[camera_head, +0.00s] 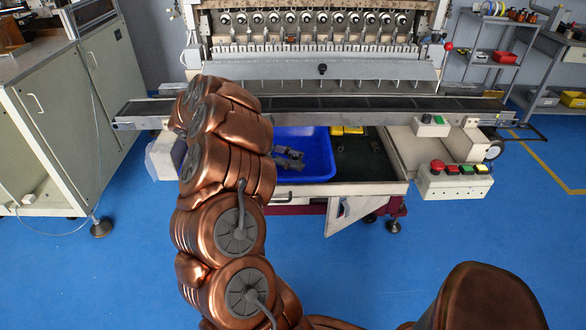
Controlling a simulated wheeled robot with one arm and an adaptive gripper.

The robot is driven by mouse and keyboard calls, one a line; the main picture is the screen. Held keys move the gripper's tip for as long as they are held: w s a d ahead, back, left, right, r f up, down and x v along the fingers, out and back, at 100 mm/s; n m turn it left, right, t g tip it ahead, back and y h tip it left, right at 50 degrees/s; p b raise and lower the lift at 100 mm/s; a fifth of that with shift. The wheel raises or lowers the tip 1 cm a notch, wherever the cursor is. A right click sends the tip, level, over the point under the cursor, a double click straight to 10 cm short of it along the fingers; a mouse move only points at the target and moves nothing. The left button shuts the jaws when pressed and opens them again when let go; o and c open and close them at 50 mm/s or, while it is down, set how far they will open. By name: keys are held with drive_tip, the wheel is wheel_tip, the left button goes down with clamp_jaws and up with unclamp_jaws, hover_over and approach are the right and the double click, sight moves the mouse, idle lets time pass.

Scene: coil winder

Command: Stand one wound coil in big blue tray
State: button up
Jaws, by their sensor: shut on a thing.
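The big blue tray (318,160) sits at the front of the machine, below the long dark conveyor rail. My copper arm covers its left part. My gripper (294,159), small and dark grey, reaches from behind the arm and shows over the tray. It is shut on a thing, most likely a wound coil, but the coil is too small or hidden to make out. I cannot tell whether the coil touches the tray floor or how it is tilted. No other coil shows clearly in the tray.
The conveyor rail (340,103) runs across just above and behind the tray. A yellow container (346,130) is behind the tray. A dark panel (363,158) lies right of it. A control box with buttons (453,181) is farther right. A cabinet (75,110) stands left.

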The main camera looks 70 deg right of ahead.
wheel_tip(320, 180, down, 4)
drive_tip(key=shift+r, duration=0.25)
drive_tip(key=shift+f, duration=0.15)
drive_tip(key=shift+f, duration=0.15)
drive_tip(key=o, duration=0.8)
drive_tip(key=shift+w+r, duration=0.1)
drive_tip(key=shift+r, duration=0.15)
drive_tip(key=v, duration=0.5)
drive_tip(key=shift+f, duration=0.2)
drive_tip(key=shift+b+v, duration=0.4)
drive_tip(key=shift+v, duration=0.8)
drive_tip(key=shift+r, duration=0.1)
